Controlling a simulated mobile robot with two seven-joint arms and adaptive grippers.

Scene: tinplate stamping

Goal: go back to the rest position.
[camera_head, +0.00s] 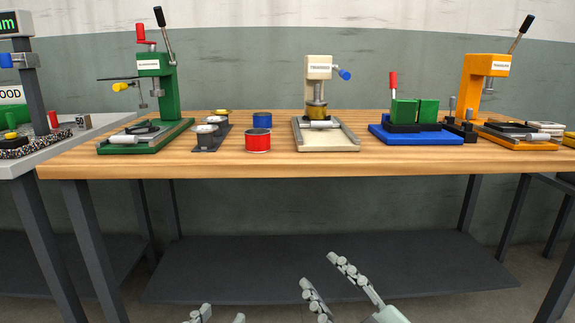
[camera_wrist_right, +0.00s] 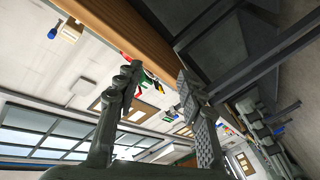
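My left gripper (camera_head: 219,316) shows only its fingertips at the bottom edge of the head view. The tips stand apart with nothing between them. My right gripper (camera_head: 328,280) is at the bottom right of centre in the head view, below and in front of the table. Its two fingers are spread and empty. In the right wrist view the fingers of the right gripper (camera_wrist_right: 155,88) also stand apart, with only the tilted background between them. Both grippers are clear of the wooden table (camera_head: 300,170).
The table bears a green press (camera_head: 157,75), a red tin (camera_head: 257,140), a blue tin (camera_head: 262,120), a cream press (camera_head: 318,68), a blue fixture (camera_head: 415,136) and an orange press (camera_head: 478,85). A grey bench (camera_head: 30,165) stands left. A dark shelf (camera_head: 320,268) lies under the table.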

